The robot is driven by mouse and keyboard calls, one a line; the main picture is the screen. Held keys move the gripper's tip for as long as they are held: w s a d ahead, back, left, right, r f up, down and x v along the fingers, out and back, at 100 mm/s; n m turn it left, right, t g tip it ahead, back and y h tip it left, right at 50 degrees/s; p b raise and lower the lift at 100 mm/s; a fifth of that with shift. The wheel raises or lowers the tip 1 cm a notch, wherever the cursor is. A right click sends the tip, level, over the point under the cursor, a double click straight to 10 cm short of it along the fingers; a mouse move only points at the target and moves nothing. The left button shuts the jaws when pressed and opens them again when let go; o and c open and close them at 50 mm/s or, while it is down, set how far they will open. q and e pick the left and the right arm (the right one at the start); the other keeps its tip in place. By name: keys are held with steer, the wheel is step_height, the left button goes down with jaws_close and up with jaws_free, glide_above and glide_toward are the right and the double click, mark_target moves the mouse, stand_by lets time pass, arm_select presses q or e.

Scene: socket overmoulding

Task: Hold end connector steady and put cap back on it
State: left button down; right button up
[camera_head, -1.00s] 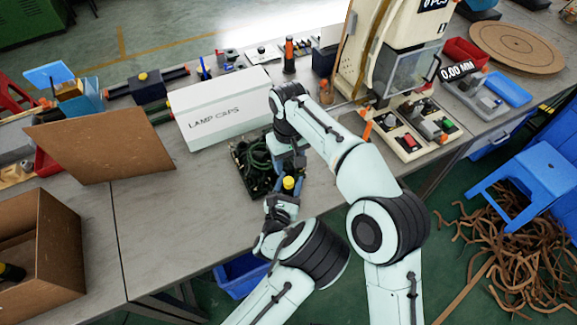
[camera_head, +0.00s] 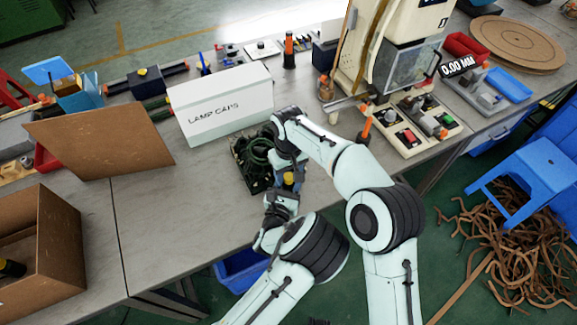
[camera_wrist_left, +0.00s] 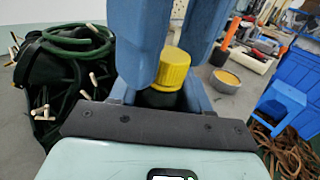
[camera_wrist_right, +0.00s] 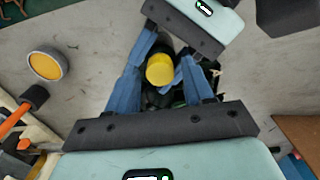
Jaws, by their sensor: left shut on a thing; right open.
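My left gripper (camera_head: 287,190) is shut on the dark end connector (camera_wrist_left: 160,98), holding it above the table beside the cable bundle. The yellow ribbed cap (camera_wrist_left: 174,68) sits at the connector's end; I cannot tell how firmly it is seated. The cap also shows in the right wrist view (camera_wrist_right: 160,69) and the head view (camera_head: 288,178). My right gripper (camera_wrist_right: 162,90) is open, its blue fingers apart on either side of the cap, with a gap visible. Both grippers are close together, and the right arm hides part of them in the head view.
A tangle of dark green cable with pale pins (camera_wrist_left: 62,70) lies right beside my left gripper. A round yellow-topped tin (camera_wrist_right: 46,65) stands on the table. The white lamp caps box (camera_head: 220,108) stands behind.

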steer(key=shift+f, duration=0.1)
jaws_close()
steer(key=shift+o, duration=0.7)
jaws_free()
step_height(320, 180, up, 12)
stand_by(0.5)
